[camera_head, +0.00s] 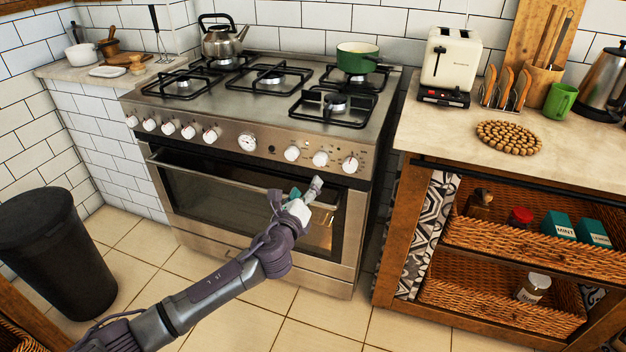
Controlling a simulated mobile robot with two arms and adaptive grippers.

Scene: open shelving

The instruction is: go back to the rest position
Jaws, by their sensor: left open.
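My left arm comes in from the lower left and reaches up to the front of the stove (257,182). My left gripper (300,190) is open in front of the right part of the oven door, close to its handle. I cannot tell whether it touches the handle. My right gripper is not in view.
A black bin (55,255) stands on the tiled floor at the left. A wooden counter (440,135) with wicker baskets (520,310) below stands at the right. A green pot (357,58) and a kettle (221,40) sit on the stove top. The floor before the stove is clear.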

